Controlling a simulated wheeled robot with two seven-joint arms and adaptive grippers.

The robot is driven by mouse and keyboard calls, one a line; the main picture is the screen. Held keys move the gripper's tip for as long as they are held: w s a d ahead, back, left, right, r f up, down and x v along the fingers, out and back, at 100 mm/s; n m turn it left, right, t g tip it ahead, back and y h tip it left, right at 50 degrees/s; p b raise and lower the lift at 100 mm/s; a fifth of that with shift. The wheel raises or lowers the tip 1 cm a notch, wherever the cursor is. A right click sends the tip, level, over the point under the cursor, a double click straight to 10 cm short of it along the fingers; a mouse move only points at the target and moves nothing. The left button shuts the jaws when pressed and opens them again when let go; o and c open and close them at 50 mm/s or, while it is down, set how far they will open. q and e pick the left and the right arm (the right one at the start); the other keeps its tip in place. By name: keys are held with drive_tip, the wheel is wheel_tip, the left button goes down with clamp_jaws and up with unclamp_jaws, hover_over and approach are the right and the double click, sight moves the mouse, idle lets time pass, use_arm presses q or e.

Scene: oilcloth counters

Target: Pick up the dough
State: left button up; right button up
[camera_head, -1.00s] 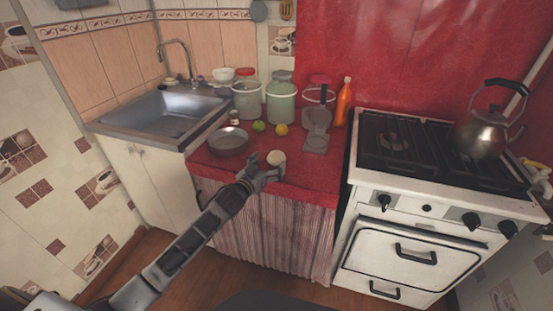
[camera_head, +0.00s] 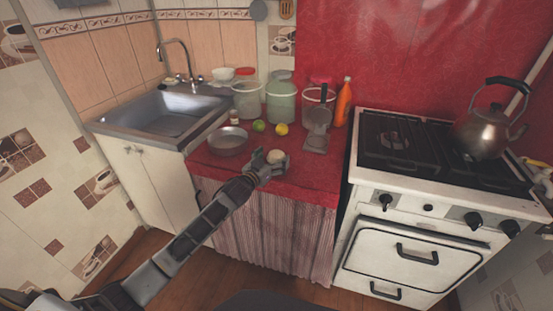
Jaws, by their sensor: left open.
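The dough (camera_head: 277,156) is a small pale round lump on the red oilcloth counter (camera_head: 313,176), near its front edge. My left gripper (camera_head: 268,163) is open at the dough, with its fingers at the dough's near left side. The fingers partly hide the dough. I cannot tell whether they touch it. My right gripper is not in view.
A metal pan (camera_head: 228,142), a green lime (camera_head: 259,125) and a yellow lemon (camera_head: 281,129) sit behind the gripper. Jars, a grey scale-like item (camera_head: 317,128) and an orange bottle (camera_head: 343,102) stand further back. The stove (camera_head: 440,190) is at right, the sink (camera_head: 163,113) at left.

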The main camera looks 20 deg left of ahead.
use_arm(q)
drive_tip(key=shift+w+d, duration=0.15)
drive_tip(key=shift+w, duration=0.5)
drive_tip(key=c, duration=1.2)
